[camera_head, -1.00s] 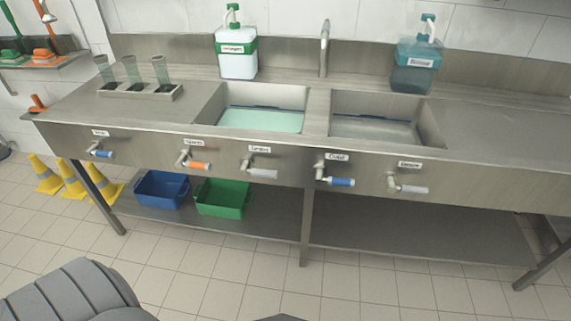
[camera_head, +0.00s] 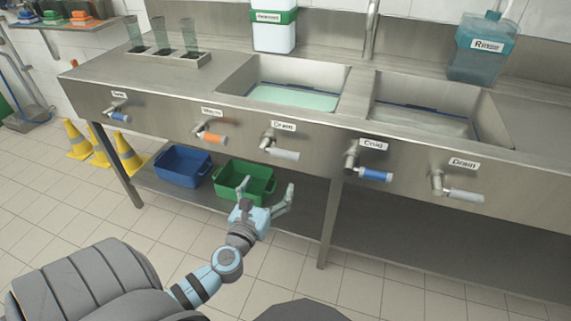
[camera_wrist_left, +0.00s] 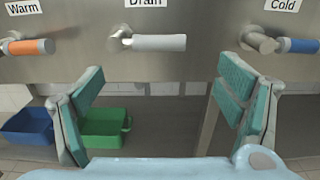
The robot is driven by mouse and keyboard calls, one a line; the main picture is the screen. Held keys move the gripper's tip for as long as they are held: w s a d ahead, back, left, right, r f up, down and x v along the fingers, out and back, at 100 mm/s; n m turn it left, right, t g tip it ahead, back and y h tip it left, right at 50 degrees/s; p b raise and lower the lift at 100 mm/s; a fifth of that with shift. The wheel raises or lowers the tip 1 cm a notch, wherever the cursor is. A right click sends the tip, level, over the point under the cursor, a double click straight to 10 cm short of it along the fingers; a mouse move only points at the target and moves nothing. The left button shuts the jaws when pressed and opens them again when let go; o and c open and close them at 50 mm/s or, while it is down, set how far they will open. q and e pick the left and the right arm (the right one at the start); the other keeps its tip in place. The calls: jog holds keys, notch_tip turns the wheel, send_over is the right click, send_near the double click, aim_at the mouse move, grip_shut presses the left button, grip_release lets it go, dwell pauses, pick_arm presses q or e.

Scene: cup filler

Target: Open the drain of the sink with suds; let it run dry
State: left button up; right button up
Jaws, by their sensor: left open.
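The left sink (camera_head: 297,84) holds pale green liquid; suds cannot be made out clearly. The right sink (camera_head: 437,100) holds clearer, greyish liquid. On the front panel below the left sink is a drain valve with a light grey lever (camera_head: 284,154), labelled "Drain". It also shows in the left wrist view (camera_wrist_left: 158,42), its lever lying sideways to the right. A second drain lever (camera_head: 464,195) sits below the right sink. My left gripper (camera_head: 265,188) is open and empty, below and in front of the left drain lever, which lies between its fingers in the wrist view. My right gripper is not in view.
An orange warm lever (camera_head: 211,138) and a blue cold lever (camera_head: 375,174) flank the left drain lever. Green (camera_head: 247,174) and blue (camera_head: 183,161) bins stand on the lower shelf. Dispensers (camera_head: 483,52) stand behind the sinks. Yellow cones (camera_head: 78,140) stand at left.

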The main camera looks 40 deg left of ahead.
aim_at(285, 154)
pick_arm(q)
jog(key=b+x, duration=0.1)
jog(key=x, duration=1.2)
jog(key=shift+w+a, duration=0.1)
jog(key=shift+w, duration=0.1)
jog(key=shift+w+a+r, duration=0.1)
jog(key=shift+w, duration=0.2)
